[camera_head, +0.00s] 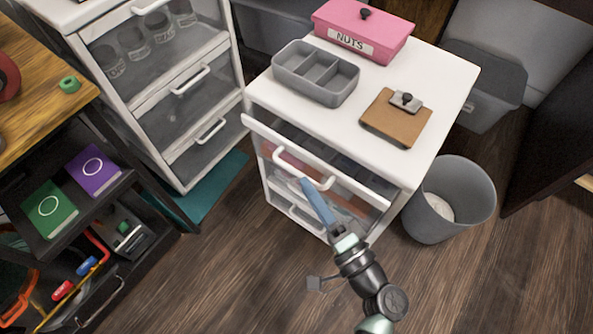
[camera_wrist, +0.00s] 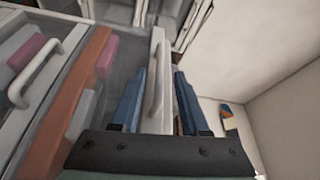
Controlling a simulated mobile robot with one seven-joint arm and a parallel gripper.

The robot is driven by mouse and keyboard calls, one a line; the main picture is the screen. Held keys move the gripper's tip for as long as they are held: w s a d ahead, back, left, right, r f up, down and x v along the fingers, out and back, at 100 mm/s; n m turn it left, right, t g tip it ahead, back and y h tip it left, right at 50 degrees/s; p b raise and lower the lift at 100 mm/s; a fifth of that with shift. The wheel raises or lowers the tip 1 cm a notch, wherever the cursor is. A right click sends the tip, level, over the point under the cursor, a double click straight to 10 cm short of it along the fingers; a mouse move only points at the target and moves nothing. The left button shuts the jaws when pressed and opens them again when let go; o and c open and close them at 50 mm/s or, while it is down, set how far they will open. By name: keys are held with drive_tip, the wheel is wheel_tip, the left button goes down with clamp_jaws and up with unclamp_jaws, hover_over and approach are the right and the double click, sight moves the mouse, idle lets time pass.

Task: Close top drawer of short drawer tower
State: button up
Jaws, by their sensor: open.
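The short drawer tower (camera_head: 335,112) is a white cabinet in the middle of the head view. Its top drawer (camera_head: 357,184) is pulled partway out, with a clear front, white rim and white bar handle (camera_head: 277,158). The lower drawers are partly hidden by my arm.
On the tower stand a grey divided tray (camera_head: 284,82), a pink NUTS box (camera_head: 387,36) and a clipboard (camera_head: 385,128). A grey bin (camera_head: 470,210) stands right of it. A taller drawer tower (camera_head: 152,98) and a dark shelf (camera_head: 127,181) are at left. Wooden floor in front is clear.

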sight(297, 171)
drive_tip(key=shift+b+x, duration=0.35)
drive_tip(key=shift+x, duration=2.4)
clamp_jaws()
